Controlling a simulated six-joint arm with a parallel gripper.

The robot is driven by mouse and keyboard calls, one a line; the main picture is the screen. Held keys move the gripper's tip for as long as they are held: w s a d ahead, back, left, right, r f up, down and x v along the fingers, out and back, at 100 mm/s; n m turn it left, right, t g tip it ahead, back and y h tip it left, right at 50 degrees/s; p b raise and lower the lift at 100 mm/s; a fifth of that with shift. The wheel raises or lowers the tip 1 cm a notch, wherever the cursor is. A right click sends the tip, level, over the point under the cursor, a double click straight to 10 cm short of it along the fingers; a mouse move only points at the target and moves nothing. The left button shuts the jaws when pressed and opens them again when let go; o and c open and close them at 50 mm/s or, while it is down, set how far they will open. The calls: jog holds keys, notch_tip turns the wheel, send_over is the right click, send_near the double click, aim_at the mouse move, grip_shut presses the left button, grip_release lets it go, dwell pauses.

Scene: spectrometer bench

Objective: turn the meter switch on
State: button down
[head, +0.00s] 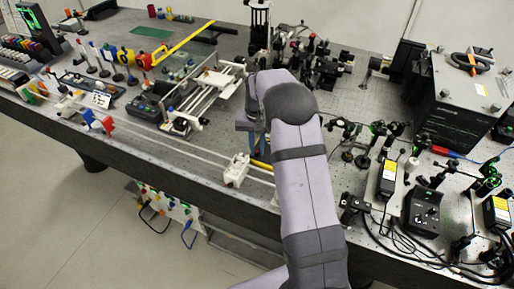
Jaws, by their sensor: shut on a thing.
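My gripper (257,140) is at the middle of the bench, mostly hidden behind my own arm. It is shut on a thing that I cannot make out. A white block (235,171) and a yellow strip (262,165) lie just below it in the picture. A black box with knobs (422,211) stands at the right, apart from my gripper. A dark grey box (146,107) stands at the left. I cannot tell which box is the meter, and no switch position can be read.
A white-railed frame (205,90) stands left of my gripper. A large black unit (455,105) stands at the back right. Cables (400,245) lie along the front right. Optical mounts crowd the back. The bench's front edge (130,137) runs below my gripper in the picture.

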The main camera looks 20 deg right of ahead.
aim_at(257, 152)
jog(key=c, duration=1.7)
grip_release()
jog(key=shift+r+b, duration=1.2)
jog(key=shift+r, duration=2.5)
jog(key=s+a+f+n, duration=0.1)
jog(key=s+a, duration=0.2)
jog(key=s, duration=0.6)
jog(key=s+a+f+n, duration=0.2)
jog(key=s+a, duration=0.1)
jog(key=s, duration=0.7)
jog(key=s+a+f+n, duration=0.2)
jog(key=s+a, duration=0.1)
jog(key=s, duration=0.6)
jog(key=shift+s, duration=0.2)
